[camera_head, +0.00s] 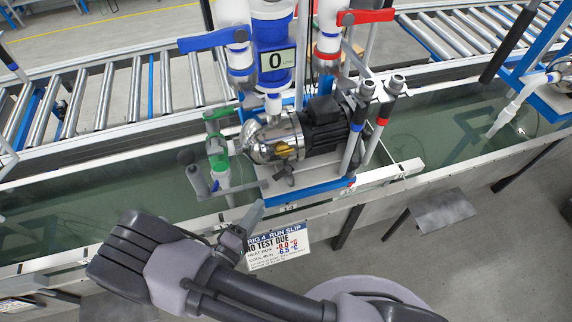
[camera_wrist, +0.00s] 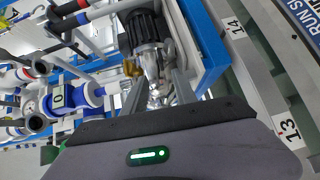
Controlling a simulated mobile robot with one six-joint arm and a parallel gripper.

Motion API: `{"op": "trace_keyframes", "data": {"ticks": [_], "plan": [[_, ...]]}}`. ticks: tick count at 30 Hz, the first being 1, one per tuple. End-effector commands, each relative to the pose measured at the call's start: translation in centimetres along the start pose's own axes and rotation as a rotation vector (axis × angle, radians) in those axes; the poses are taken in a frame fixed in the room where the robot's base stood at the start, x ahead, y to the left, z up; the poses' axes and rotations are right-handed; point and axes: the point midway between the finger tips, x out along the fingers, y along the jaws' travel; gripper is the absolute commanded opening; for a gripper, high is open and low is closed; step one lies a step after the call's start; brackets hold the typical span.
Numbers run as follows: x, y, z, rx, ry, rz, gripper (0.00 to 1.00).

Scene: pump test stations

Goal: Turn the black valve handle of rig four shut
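Rig four stands in the middle of the head view, with a steel and black pump (camera_head: 325,125) on a blue base (camera_head: 300,192). A small black handle (camera_head: 284,172) shows low at the pump's front, below a yellow handle (camera_head: 285,151); I cannot tell its exact setting. My gripper (camera_head: 254,214) is in front of the base's near edge, below and left of that handle and apart from it. In the wrist view my gripper (camera_wrist: 158,92) has its two fingers apart with nothing held, pointing toward the pump (camera_wrist: 150,45). I cannot make out the black handle there.
A blue lever (camera_head: 212,39), a red lever (camera_head: 366,16) and a green valve (camera_head: 216,145) are on the rig's pipes. Black-topped hoses (camera_head: 384,108) stand at its right. A rig 4 slip (camera_head: 277,246) hangs on the trough's front. A roller conveyor (camera_head: 135,90) runs behind.

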Motion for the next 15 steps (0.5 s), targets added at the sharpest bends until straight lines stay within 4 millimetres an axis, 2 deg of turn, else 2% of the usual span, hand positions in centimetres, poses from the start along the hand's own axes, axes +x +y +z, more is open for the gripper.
{"op": "trace_keyframes", "data": {"ticks": [3, 9, 15], "plan": [[3.8, -0.3, 0.1, 0.000, -0.007, 0.000, 0.34], [9.4, -0.3, 0.1, 0.001, -0.006, -0.001, 0.34], [13.1, -0.2, 0.0, 0.003, -0.003, -0.001, 0.34]]}}
